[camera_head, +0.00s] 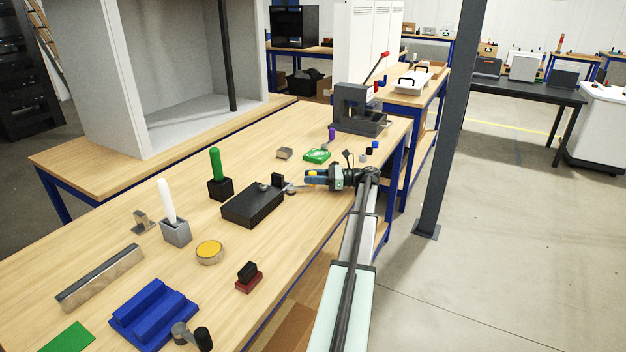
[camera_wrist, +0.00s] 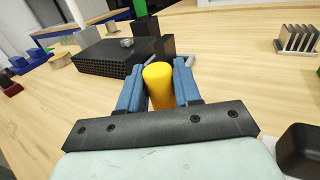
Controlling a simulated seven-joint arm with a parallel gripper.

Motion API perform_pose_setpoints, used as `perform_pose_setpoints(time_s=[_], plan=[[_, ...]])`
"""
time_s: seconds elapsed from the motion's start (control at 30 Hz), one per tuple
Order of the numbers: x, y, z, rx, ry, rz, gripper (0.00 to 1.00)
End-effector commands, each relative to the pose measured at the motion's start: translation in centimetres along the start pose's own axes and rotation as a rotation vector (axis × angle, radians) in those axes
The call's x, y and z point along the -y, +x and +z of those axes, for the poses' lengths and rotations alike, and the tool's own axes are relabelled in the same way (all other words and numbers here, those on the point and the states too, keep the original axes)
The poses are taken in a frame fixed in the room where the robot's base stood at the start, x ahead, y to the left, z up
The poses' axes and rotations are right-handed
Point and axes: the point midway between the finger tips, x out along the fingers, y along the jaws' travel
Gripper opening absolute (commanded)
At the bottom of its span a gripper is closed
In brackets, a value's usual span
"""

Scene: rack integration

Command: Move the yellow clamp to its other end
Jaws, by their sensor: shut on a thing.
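The yellow clamp shows as a yellow rounded cylinder (camera_wrist: 158,86) in the wrist view. It lies between the two blue fingers of my gripper (camera_wrist: 160,82), which is shut on it. In the head view my gripper (camera_head: 315,176) is over the right edge of the wooden bench, with only a bit of yellow showing at the fingers. A black perforated box (camera_head: 253,205) lies just left of the gripper, with a small black block and a grey round part at its right end. The box (camera_wrist: 103,58) also shows beyond the fingers in the wrist view. The clamp's far end is hidden.
A green cylinder in a black holder (camera_head: 219,188) and a white rod in a grey holder (camera_head: 175,231) stand left of the box. Behind the gripper are a green part (camera_head: 317,156) and a grey press with a red lever (camera_head: 357,108). A dark post (camera_head: 448,130) stands right.

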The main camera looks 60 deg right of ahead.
Motion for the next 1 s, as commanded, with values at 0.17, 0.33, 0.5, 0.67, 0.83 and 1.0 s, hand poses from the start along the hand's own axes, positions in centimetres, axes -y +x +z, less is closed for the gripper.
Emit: perform_pose_setpoints(time_s=[0.17, 0.33, 0.5, 0.67, 0.83, 1.0], plan=[[0.29, 0.06, -0.05, -0.001, 0.000, 0.028, 0.00], [0.26, 0.09, -0.04, -0.001, 0.000, 0.033, 0.00], [0.25, 0.10, -0.04, -0.001, 0.000, 0.032, 0.00], [0.25, 0.10, -0.03, -0.001, 0.000, 0.032, 0.42], [0.24, 0.10, -0.02, -0.001, 0.000, 0.032, 0.53], [0.25, 0.07, 0.00, 0.000, 0.000, 0.032, 0.53]])
